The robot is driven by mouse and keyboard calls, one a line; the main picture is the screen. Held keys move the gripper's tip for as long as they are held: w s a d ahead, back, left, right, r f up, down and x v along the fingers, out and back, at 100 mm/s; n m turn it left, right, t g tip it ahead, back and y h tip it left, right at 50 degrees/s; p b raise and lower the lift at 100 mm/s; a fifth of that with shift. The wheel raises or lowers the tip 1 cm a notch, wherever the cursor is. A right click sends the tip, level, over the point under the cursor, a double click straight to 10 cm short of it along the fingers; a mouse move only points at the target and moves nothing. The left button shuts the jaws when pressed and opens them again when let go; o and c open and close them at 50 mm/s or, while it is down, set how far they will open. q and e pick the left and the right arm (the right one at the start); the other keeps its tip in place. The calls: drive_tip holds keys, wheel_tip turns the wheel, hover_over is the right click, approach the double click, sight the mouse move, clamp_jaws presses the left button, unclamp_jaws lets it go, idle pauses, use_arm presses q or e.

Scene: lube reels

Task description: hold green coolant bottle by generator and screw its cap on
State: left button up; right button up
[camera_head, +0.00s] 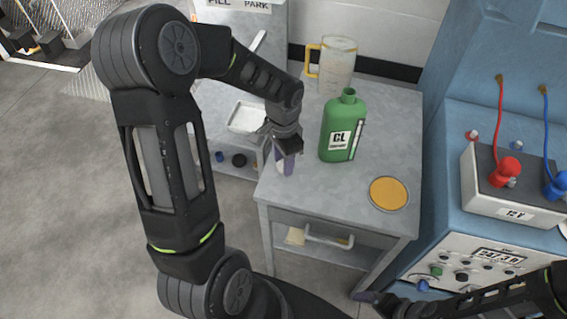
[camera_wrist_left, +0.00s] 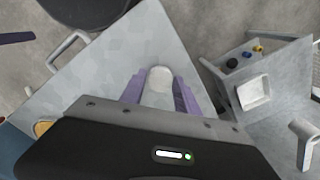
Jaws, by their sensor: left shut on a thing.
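The green coolant bottle (camera_head: 339,131) stands upright on the grey cart top, its neck open and uncapped. My left gripper (camera_head: 285,164) is low over the cart's left edge, to the left of the bottle and apart from it. Its purple fingers are shut on a small white round piece that looks like the cap (camera_head: 282,168). In the left wrist view the white cap (camera_wrist_left: 160,79) shows between the fingertips (camera_wrist_left: 160,92). The bottle is not seen in that view. My right gripper (camera_head: 375,299) is at the bottom right, dark and partly seen; its jaw state is unclear.
A clear jug with a yellow handle (camera_head: 336,65) stands behind the bottle. An orange round disc (camera_head: 388,193) lies at the front right. The blue generator (camera_head: 464,115) with a battery box (camera_head: 510,200) is to the right. A white tray (camera_head: 245,118) lies left of the cart.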

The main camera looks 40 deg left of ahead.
use_arm(q)
wheel_tip(320, 180, up, 9)
drive_tip(key=shift+b, duration=0.35)
drive_tip(key=shift+f, duration=0.1)
clamp_jaws()
